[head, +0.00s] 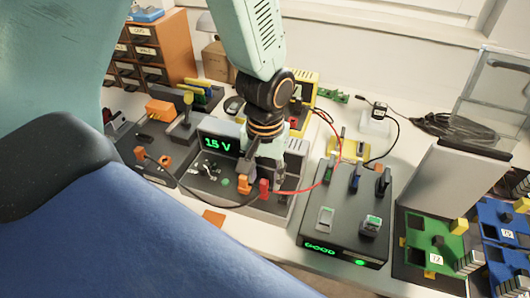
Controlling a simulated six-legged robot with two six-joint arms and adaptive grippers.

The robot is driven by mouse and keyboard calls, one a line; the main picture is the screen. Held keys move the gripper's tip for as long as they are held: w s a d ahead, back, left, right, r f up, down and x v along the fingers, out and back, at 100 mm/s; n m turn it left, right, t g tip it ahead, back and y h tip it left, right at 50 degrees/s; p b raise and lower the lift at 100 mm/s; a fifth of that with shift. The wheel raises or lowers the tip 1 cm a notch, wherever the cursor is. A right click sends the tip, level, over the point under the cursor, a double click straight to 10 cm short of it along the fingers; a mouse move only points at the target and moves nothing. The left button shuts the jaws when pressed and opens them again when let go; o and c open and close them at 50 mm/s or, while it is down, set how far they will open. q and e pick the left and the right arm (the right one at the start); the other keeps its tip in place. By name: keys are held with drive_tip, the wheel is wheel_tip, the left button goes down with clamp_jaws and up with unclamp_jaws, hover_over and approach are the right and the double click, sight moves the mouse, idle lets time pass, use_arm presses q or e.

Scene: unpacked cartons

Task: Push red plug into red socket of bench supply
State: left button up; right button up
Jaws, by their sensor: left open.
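The bench supply (216,143) is a grey unit with a green "15 V" display, standing at the middle of the table. The red plug (264,188) with a red lead stands at the supply's front right part. My left gripper (254,182) reaches down from above over that part and is open, with the red plug close by its fingertips. I cannot tell if the plug touches a finger or how deep it sits. The red socket is not distinguishable; the gripper hides part of the supply's panel. My right gripper is not in view.
A dark test box (345,225) with a green "GOOD" display stands to the right. Green (430,245) and blue (500,232) boards lie farther right. Brown drawers (158,45) stand at the back left. The red lead (310,186) and a black lead (215,203) cross the area.

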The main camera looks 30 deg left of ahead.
sight(265, 181)
use_arm(q)
wheel_tip(265, 181, up, 10)
idle(0.4)
